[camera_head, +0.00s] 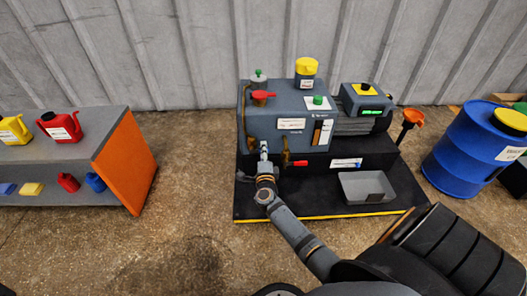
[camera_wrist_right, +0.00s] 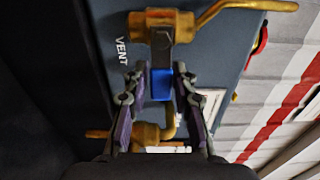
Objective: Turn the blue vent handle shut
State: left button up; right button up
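The blue vent handle (camera_wrist_right: 161,85) is between the two fingers of my right gripper (camera_wrist_right: 161,72) in the right wrist view. A small gap shows on each side of it, so the fingers look open around it. A grey lever joins the blue grip to a brass valve (camera_wrist_right: 158,22) beside the word VENT. In the head view my right gripper (camera_head: 264,150) is at the left front of the grey-blue pump unit (camera_head: 275,125) and hides the blue handle. My left gripper is not in view.
A brass valve with a red handle (camera_head: 299,163) is just right of my right gripper. A grey tray (camera_head: 366,190) lies on the black base (camera_head: 250,208). A blue drum (camera_head: 462,150) stands right, and an orange-ended shelf (camera_head: 128,165) left. Floor between shelf and base is clear.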

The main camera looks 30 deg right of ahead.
jog(key=shift+o, duration=1.1)
jog(key=v, duration=1.2)
